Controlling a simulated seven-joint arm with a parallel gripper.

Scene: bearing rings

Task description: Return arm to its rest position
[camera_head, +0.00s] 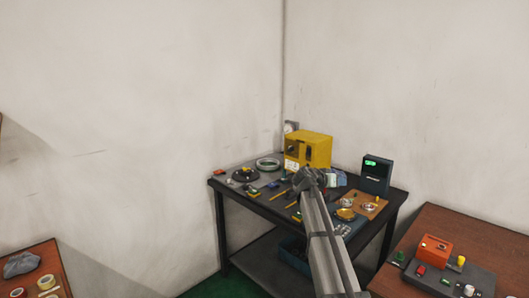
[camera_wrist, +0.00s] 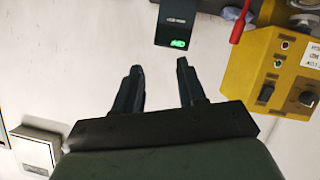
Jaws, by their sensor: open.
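My arm (camera_head: 327,240) reaches from the bottom of the head view up over the dark workbench (camera_head: 255,205). Its end is near the front of the yellow box, and the fingers are too small to make out there. In the wrist view my gripper (camera_wrist: 159,75) is open, with two dark fingers apart and nothing between them. Beyond the fingertips are a pale wall (camera_wrist: 90,50) and a dark device with a green display (camera_wrist: 178,20).
On the bench stand a yellow box (camera_head: 310,148), a dark device with a green display (camera_head: 376,174), an orange-brown board (camera_head: 370,203) and several small parts. A brown table with an orange box (camera_head: 433,250) is at right. Another table (camera_head: 40,262) is at lower left.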

